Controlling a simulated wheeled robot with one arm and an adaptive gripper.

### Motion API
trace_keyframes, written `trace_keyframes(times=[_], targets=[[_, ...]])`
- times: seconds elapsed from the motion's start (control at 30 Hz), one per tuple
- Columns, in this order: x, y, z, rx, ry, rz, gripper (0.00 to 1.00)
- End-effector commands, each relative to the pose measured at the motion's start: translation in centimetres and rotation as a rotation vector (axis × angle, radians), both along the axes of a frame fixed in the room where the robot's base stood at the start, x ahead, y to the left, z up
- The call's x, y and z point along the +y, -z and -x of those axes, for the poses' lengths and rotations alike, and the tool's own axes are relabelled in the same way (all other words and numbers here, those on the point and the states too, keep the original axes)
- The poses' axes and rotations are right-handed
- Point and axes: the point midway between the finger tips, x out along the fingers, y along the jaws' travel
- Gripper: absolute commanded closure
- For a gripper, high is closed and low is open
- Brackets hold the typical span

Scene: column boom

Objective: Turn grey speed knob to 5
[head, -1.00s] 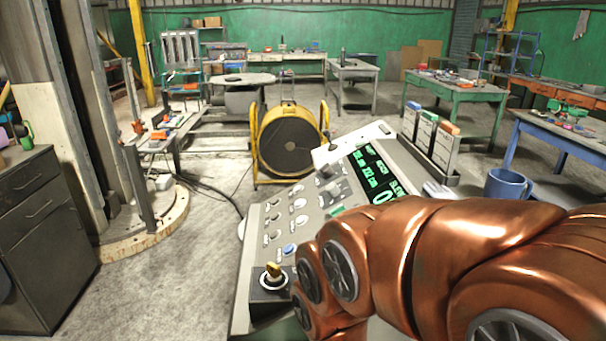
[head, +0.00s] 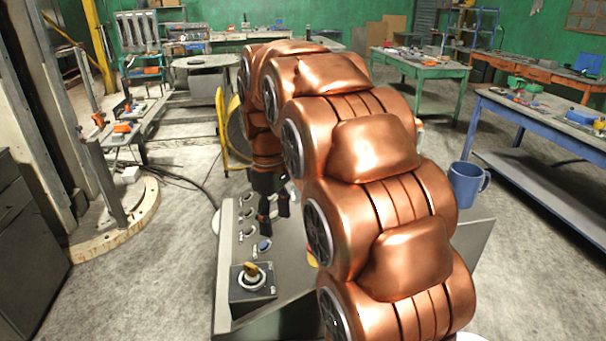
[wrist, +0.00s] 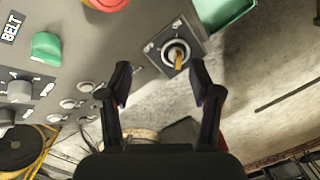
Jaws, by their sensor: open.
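The sloped grey control panel (head: 285,285) stands in front of me, mostly hidden by my copper arm in the head view. In the wrist view, two grey knobs, one (wrist: 20,90) above the other (wrist: 5,117), sit at the left edge; their labels and settings are unreadable, so I cannot tell which is the speed knob. My gripper (head: 274,208) points down over the panel's left part. In the wrist view my gripper (wrist: 160,82) is open and empty, with a yellow-handled switch (wrist: 178,56) beyond the fingertips and the grey knobs off to the left.
A green knob (wrist: 46,46) beside the word BELT, a red button (wrist: 106,3) and several small round buttons share the panel. A blue mug (head: 466,184) stands at the panel's right. A yellow-framed drum fan (head: 232,130) is behind.

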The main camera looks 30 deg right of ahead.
Motion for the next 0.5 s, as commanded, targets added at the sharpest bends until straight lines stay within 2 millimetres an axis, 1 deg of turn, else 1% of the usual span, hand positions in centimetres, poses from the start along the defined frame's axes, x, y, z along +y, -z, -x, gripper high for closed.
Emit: trace_keyframes(times=[0.03, 0.1, 0.37, 0.5], targets=[[-0.9, -0.6, -1.5, -0.004, -0.025, -0.002, 0.37], [-2.0, -1.1, -3.4, -0.011, -0.068, -0.004, 0.37], [-6.4, -2.3, -9.6, -0.034, -0.23, -0.011, 0.37], [-8.9, -2.4, -12.3, -0.039, -0.318, -0.017, 0.37]])
